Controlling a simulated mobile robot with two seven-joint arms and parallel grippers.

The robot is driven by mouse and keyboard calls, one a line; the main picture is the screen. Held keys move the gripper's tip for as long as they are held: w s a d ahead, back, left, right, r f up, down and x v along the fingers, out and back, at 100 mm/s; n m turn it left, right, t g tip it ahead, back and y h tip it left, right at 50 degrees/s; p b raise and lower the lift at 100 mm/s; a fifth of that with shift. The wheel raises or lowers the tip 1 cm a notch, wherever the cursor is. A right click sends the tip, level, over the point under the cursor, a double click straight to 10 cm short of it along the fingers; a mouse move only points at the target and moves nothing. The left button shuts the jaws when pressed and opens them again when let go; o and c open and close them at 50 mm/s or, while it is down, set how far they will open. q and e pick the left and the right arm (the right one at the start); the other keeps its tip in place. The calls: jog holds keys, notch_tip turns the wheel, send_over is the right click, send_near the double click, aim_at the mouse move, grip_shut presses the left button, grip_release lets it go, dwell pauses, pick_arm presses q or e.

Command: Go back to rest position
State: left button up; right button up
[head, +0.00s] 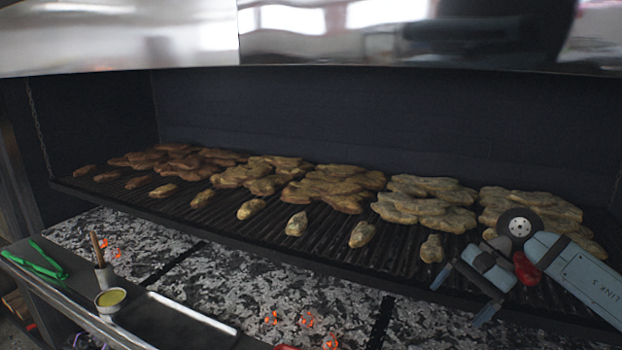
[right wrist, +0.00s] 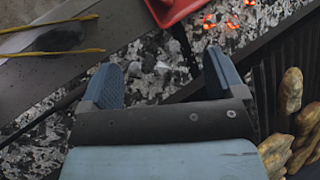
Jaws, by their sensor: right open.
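My right gripper (head: 462,297) reaches in from the right in the head view, over the front right part of the grill grate. Its two blue fingers are spread apart with nothing between them. In the right wrist view the open fingers (right wrist: 163,75) frame grey ash and coals below. The grate (head: 330,235) holds piles of browned meat (head: 335,187) and a front row of single pieces. One single piece (head: 432,249) lies just beyond the gripper, apart from it in the picture. My left gripper is not in view.
A ledge at lower left holds green tongs (head: 38,262), a cup with a wooden handle (head: 104,275), a bowl of yellow sauce (head: 111,299) and a tray (head: 180,325). Glowing coals (head: 270,318) lie in ash below the grate. A red object (right wrist: 174,9) and grate edge (right wrist: 235,50) are near the fingers.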

jog(key=s+a+f+m+t+y+p, duration=0.25)
jog(key=a+m+t+y, duration=0.45)
jog(key=m, duration=0.5)
jog(key=s+a+f+m+t+y+p, duration=0.15)
jog(key=s+a+m+t+y, duration=0.35)
jog(key=a+m, duration=0.55)
jog(key=s+d+f+n+h+p, duration=0.2)
jog(key=s+f+n+h, duration=0.6)
jog(key=n, duration=0.9)
jog(key=s+d+f+n+h+p, duration=0.2)
jog(key=s+f+n+h, duration=0.6)
jog(key=f+n, duration=0.5)
jog(key=d+n, duration=0.1)
jog(key=n, duration=0.3)
jog(key=shift+s+d+f, duration=0.3)
jog(key=shift+f, duration=0.1)
